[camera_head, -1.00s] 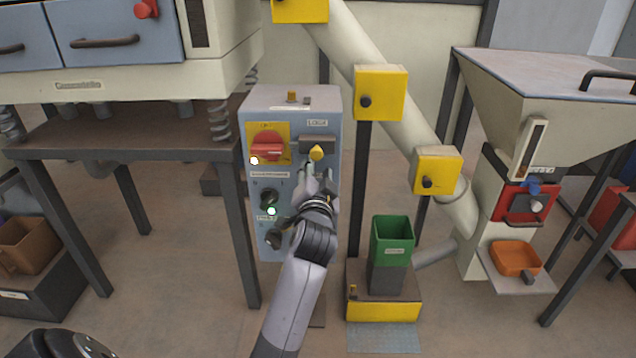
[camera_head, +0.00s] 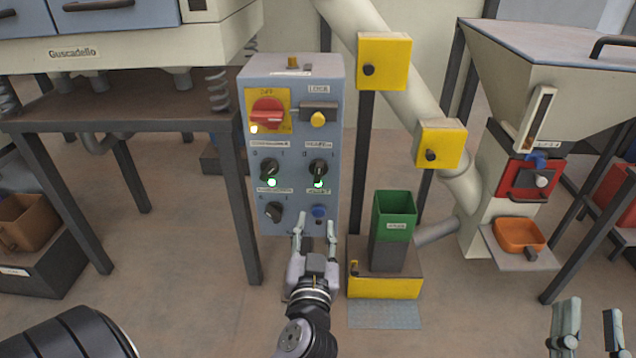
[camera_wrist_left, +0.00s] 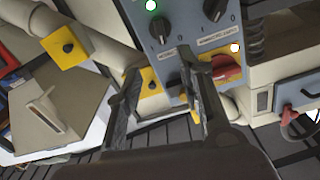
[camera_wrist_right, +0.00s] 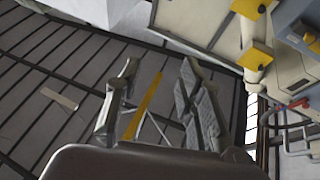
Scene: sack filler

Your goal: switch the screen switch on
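The blue-grey control panel (camera_head: 329,100) stands mid-frame in the head view. It carries a left black knob (camera_head: 268,169), a right black knob (camera_head: 318,168) and a lower-left knob (camera_head: 273,211). Green lamps glow under both upper knobs. The labels are too blurred to tell which is the screen switch. My left gripper (camera_head: 315,222) is open and empty, low in front of the panel by a blue button (camera_head: 319,211); its open fingers show in the left wrist view (camera_wrist_left: 166,90). My right gripper (camera_head: 590,312) is open and empty at lower right.
A red rotary switch (camera_head: 267,112) on a yellow plate and a yellow button (camera_head: 318,120) sit higher on the panel. A green bin (camera_head: 395,217) on a yellow-based stand is to the right, and a steel table (camera_head: 110,112) to the left.

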